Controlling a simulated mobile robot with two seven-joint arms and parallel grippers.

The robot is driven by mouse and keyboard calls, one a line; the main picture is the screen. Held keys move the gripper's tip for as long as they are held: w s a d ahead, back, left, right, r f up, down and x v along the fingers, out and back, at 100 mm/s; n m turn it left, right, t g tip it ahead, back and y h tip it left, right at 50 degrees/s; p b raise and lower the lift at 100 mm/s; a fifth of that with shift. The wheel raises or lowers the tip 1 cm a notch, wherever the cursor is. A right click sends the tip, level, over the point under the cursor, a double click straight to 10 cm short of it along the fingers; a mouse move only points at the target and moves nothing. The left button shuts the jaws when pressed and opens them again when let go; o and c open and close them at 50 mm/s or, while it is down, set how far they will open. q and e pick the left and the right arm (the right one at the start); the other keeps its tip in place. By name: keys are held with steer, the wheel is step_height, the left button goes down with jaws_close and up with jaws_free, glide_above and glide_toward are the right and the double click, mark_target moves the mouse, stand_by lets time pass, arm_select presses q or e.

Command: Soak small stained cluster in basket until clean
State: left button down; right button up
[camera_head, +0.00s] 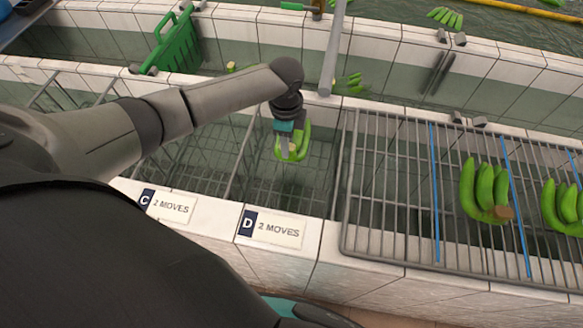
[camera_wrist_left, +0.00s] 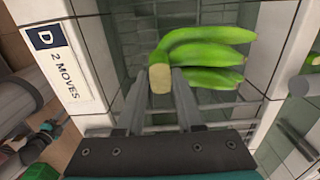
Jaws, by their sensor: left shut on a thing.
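My left gripper (camera_head: 288,143) is shut on the cut stem end of a small green banana cluster (camera_head: 303,146). The cluster hangs below the gripper over the wire basket labelled D (camera_head: 262,188), in the tiled water trough. In the left wrist view, the fingers (camera_wrist_left: 160,82) pinch the pale stem, and the cluster's green fingers (camera_wrist_left: 207,55) point to the right. No stain shows clearly on the visible side. I cannot tell whether the cluster touches the water. My right gripper is not in view.
Label C (camera_head: 167,206) marks the basket left of label D (camera_head: 272,230). A wire rack (camera_head: 395,190) with blue dividers holds banana clusters (camera_head: 486,190) on the right. Another cluster (camera_head: 350,84) lies behind the gripper.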

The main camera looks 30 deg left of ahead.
arm_select(q)
steer(key=shift+w+r+p, duration=0.1)
steer(key=shift+r+p, duration=2)
steer(key=shift+r, duration=0.35)
step_height(320, 180, up, 5)
steer(key=shift+f, duration=0.2)
